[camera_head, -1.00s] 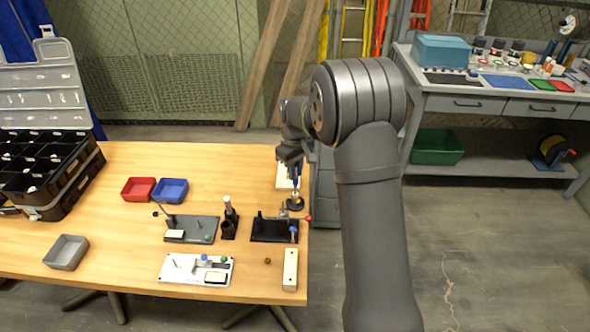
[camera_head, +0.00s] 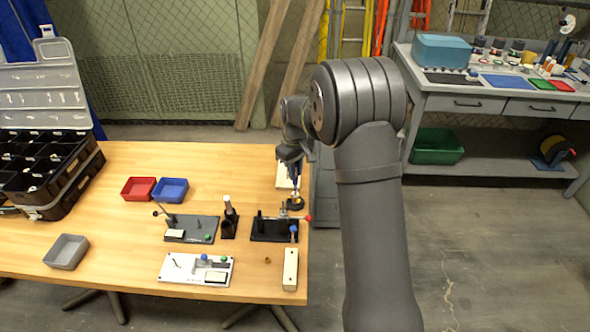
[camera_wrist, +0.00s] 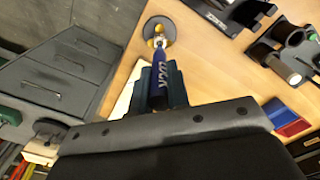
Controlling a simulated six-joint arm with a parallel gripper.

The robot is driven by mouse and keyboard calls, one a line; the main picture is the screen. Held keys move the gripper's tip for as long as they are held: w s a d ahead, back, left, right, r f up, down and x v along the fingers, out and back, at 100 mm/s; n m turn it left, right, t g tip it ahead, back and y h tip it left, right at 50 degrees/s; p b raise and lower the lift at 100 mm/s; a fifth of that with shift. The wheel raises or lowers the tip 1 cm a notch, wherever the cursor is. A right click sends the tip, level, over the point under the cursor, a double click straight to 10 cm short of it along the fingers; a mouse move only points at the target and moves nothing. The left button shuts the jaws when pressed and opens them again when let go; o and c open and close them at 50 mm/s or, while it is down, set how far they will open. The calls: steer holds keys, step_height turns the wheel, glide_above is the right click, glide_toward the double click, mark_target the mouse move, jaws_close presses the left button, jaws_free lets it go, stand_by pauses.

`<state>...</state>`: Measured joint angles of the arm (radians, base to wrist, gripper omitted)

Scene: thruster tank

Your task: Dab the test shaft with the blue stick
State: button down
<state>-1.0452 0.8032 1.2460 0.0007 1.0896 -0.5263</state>
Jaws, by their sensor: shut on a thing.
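My gripper (camera_wrist: 163,88) is shut on the blue stick (camera_wrist: 165,66), which has pale lettering on its side. In the head view, my gripper (camera_head: 291,158) is above the right edge of the wooden table, and the blue stick (camera_head: 296,183) points down from it. The stick's lower end is at a small round stand (camera_head: 295,204) with a yellow part; the wrist view shows this stand's disc (camera_wrist: 170,29) at the tip. I cannot tell whether they touch. A black fixture (camera_head: 273,231) with a thin metal rod and red knob is just nearer; I cannot tell which part is the test shaft.
A black holder (camera_head: 230,226), a grey fixture plate (camera_head: 190,234) and a white plate (camera_head: 170,272) stand to the left and nearer. Red (camera_head: 138,188) and blue (camera_head: 171,190) bins lie farther left. A pale block (camera_head: 290,270) is near the front right corner.

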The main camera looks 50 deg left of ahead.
steer(key=shift+r, duration=2.45)
steer(key=shift+w, duration=0.1)
steer(key=w+d+f+m, duration=0.4)
steer(key=w+d, duration=0.5)
steer(key=d, duration=0.3)
steer(key=w+d+f+m, duration=0.5)
steer(key=w+d, duration=0.3)
steer(key=d, duration=0.5)
steer(key=d+f+m, duration=0.3)
steer(key=d+m, duration=0.1)
steer(key=d, duration=1)
steer(key=d+f+m, duration=0.4)
steer(key=d+m, duration=0.1)
steer(key=d, duration=1)
steer(key=shift+w+f, duration=0.15)
steer(key=shift+f, duration=0.1)
